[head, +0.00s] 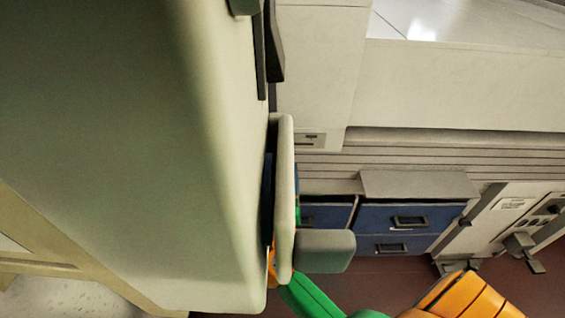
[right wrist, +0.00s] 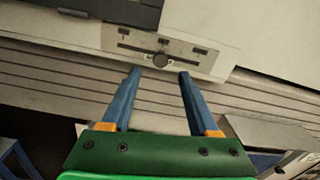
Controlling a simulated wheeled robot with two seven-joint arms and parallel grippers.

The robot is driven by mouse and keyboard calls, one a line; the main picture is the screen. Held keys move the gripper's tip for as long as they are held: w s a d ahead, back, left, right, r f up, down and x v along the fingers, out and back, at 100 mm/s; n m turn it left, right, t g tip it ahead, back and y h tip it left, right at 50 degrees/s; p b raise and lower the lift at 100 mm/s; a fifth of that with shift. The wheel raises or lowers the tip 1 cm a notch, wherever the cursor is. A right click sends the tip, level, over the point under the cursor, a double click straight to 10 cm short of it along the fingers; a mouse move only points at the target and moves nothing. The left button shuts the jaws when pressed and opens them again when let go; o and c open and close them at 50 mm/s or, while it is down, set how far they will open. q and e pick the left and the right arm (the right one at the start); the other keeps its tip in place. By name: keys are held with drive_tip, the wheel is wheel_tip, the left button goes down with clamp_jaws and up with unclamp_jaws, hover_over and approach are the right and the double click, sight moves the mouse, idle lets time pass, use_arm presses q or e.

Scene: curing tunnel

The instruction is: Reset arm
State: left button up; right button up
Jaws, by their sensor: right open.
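My right gripper (right wrist: 160,73) shows in the right wrist view with its two blue fingers spread apart and nothing between them. In the head view, green and orange parts of my arm show at the bottom, partly behind a large pale panel. The right gripper's fingers are hidden there. My left gripper is in neither view.
The large pale panel (head: 110,130) fills the left of the head view, very close. A grey-green block (head: 324,251) juts from its edge. Blue drawers (head: 395,216) stand under a ribbed pale band (head: 420,150). A switch panel (head: 515,212) is at the right, above brown floor (head: 385,285).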

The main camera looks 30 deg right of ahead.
drive_tip(key=shift+s+a, duration=0.3)
drive_tip(key=shift+s, duration=0.2)
